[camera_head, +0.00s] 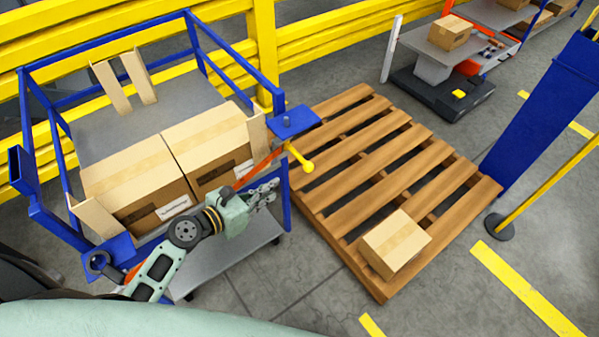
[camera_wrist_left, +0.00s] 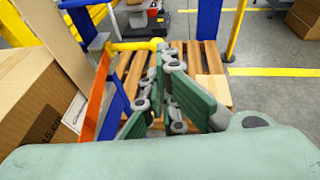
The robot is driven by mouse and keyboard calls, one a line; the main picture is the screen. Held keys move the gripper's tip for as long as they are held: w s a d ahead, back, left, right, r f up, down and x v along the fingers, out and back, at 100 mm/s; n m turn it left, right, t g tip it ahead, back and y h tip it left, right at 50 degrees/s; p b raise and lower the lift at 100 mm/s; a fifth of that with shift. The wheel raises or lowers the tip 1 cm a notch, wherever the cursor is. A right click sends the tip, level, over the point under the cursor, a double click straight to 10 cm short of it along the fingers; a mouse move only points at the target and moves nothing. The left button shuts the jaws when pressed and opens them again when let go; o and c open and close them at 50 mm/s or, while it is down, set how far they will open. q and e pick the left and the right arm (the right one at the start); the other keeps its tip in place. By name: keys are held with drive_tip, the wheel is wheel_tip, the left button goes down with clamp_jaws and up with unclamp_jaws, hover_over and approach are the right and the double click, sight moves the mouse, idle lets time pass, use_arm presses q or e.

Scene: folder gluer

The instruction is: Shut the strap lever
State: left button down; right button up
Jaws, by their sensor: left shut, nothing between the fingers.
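The strap lever (camera_head: 298,157) is a yellow bar with a round end, below the blue plate (camera_head: 294,123) at the cart's right corner. An orange strap (camera_head: 258,168) runs from it along the front of the boxes. My left gripper (camera_head: 270,190) is shut and empty, just below and left of the lever. In the left wrist view the lever (camera_wrist_left: 135,45) lies across, beyond the closed fingers (camera_wrist_left: 162,55). Its round end is close to the fingertips in the picture; I cannot tell whether they touch. My right gripper is not in view.
Two large cartons (camera_head: 165,165) stand in the blue-framed cart (camera_head: 110,52). A wooden pallet (camera_head: 385,185) with one small box (camera_head: 395,245) lies to the right. A yellow barrier (camera_head: 120,40) stands behind. Grey floor (camera_head: 300,290) in front is open.

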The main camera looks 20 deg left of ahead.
sight(307, 169)
use_arm(q)
drive_tip(key=x, duration=1.2)
drive_tip(key=shift+w+d+f, duration=0.1)
drive_tip(key=shift+w, duration=0.05)
